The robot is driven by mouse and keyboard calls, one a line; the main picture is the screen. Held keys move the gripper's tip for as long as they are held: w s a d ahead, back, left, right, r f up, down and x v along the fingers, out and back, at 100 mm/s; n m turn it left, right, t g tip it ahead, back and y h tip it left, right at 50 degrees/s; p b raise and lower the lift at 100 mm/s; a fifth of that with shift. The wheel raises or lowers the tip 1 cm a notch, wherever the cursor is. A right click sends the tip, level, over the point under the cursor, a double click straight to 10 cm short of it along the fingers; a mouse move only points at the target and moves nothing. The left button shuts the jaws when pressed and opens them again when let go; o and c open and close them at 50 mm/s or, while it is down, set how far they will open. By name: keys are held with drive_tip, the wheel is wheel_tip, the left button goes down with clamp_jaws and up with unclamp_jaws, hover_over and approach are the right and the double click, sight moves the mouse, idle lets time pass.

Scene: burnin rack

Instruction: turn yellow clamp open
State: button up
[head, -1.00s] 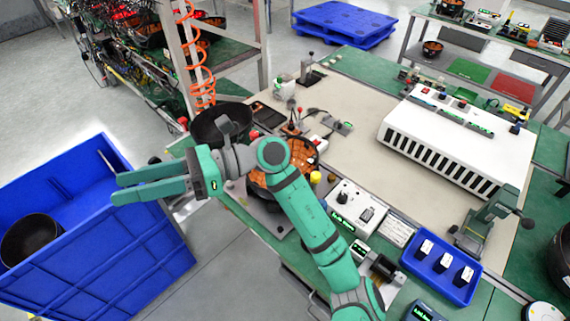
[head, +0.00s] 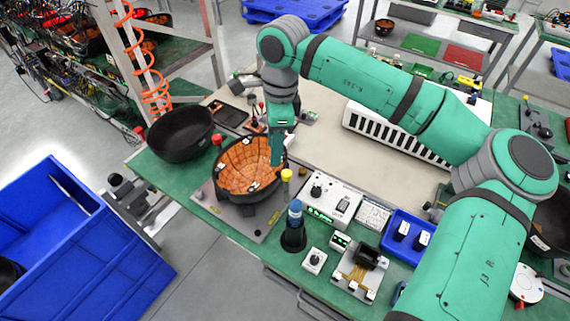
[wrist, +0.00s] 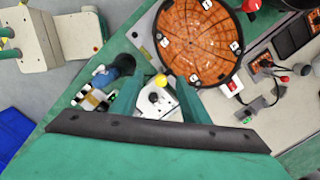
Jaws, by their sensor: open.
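The yellow clamp knob (head: 286,175) stands at the right edge of the fixture plate (head: 205,200), beside the black bowl with orange tiles inside (head: 250,165). In the wrist view the yellow knob (wrist: 160,81) shows between my two fingers. My gripper (head: 277,160) points down just left of and behind the knob in the head view. In the wrist view my gripper (wrist: 160,95) is open, its green fingers apart on either side of the knob with nothing visibly held. Whether a finger touches the clamp cannot be told.
A red knob (head: 217,139) stands on the bowl's far left side. An empty black bowl (head: 180,133) is behind left. A blue-topped black holder (head: 294,225) and a white control box (head: 330,197) stand close to the right. A blue bin (head: 80,240) is at left.

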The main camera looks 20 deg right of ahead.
sight(287, 172)
drive_tip(key=shift+h, duration=0.5)
drive_tip(key=d+f, duration=0.1)
drive_tip(key=f, duration=0.2)
drive_tip(key=d+f, duration=0.1)
drive_tip(key=f, duration=0.2)
drive_tip(key=d+f, duration=0.1)
drive_tip(key=f, duration=0.3)
drive_tip(key=shift+d, duration=0.1)
clamp_jaws()
